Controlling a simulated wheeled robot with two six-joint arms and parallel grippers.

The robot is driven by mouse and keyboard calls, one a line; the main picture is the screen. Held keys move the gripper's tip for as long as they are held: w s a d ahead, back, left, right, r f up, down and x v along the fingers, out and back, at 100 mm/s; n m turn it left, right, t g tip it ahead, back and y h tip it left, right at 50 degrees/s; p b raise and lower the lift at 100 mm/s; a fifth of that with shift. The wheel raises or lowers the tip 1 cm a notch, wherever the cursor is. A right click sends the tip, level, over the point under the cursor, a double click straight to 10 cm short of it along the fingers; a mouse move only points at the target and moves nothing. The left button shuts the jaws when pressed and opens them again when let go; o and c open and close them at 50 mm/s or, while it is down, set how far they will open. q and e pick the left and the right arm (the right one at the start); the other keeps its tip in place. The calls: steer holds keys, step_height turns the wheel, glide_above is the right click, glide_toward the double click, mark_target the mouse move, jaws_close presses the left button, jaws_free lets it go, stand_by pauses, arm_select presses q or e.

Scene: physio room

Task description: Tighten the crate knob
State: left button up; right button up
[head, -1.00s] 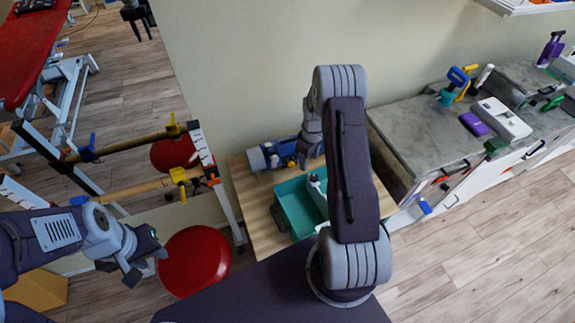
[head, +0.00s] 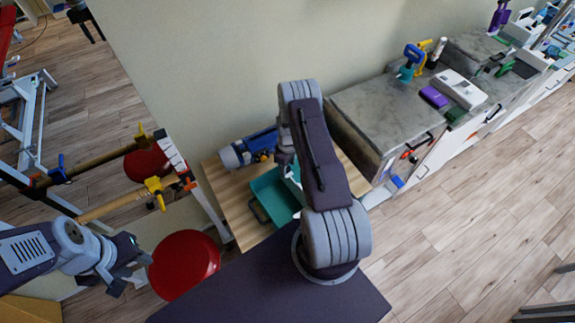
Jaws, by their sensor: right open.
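A teal crate (head: 270,190) sits on a small wooden table (head: 222,192) in the middle of the head view. Its right part is hidden behind my right arm, and I cannot make out a knob on it. My right gripper (head: 281,157) points down at the back of the crate, partly hidden by its own arm; it looks open, and I cannot tell whether it touches anything.
A blue and grey device (head: 248,149) lies on the table behind the crate. A marble-topped counter (head: 385,112) with several items stands at right.

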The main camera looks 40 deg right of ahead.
steer(key=shift+w+a, duration=0.1)
steer(key=shift+a, duration=0.1)
steer(key=c, duration=0.6)
jaws_close()
